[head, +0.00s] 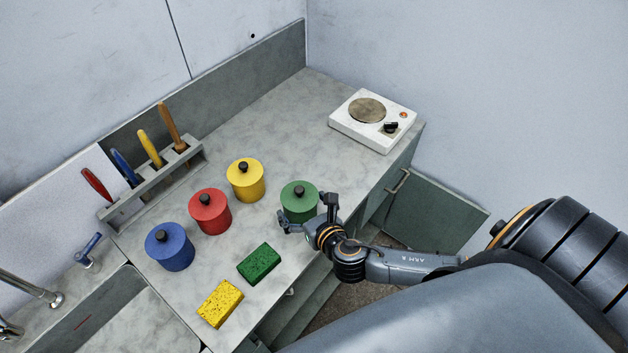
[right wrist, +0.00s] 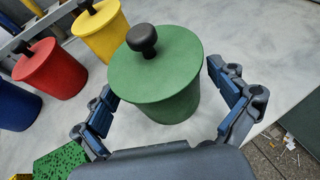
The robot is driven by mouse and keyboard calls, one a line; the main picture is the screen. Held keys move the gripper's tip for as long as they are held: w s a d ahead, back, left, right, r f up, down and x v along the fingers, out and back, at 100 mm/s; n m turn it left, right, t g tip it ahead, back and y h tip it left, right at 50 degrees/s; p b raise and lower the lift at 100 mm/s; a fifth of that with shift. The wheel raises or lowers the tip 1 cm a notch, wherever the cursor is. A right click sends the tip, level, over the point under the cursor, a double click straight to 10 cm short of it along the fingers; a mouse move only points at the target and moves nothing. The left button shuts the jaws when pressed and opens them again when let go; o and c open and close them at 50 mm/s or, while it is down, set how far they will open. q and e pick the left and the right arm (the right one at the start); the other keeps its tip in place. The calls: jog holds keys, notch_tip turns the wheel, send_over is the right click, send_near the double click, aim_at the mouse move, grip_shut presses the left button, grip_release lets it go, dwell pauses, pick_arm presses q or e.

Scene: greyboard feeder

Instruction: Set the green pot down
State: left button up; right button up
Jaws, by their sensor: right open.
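The green pot (head: 299,203), with a flat lid and black knob, stands upright on the grey worktop (head: 290,120) near its front edge. It also fills the middle of the right wrist view (right wrist: 160,80). My right gripper (head: 306,214) is open, with one finger on either side of the pot. In the right wrist view a gap shows between the pot and the right-hand finger; the left-hand finger is close to the pot's side, and I cannot tell if it touches. My left gripper is in neither view.
Yellow (head: 246,184), red (head: 210,215) and blue (head: 170,250) pots stand left of the green one. Green (head: 259,263) and yellow (head: 220,304) sponges lie in front. A white hotplate (head: 374,121) is at the far right; worktop before it is clear.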

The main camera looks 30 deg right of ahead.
jog(key=b+v, duration=0.1)
jog(key=v, duration=0.9)
jog(key=shift+s+r, duration=0.15)
jog(key=shift+s, duration=0.1)
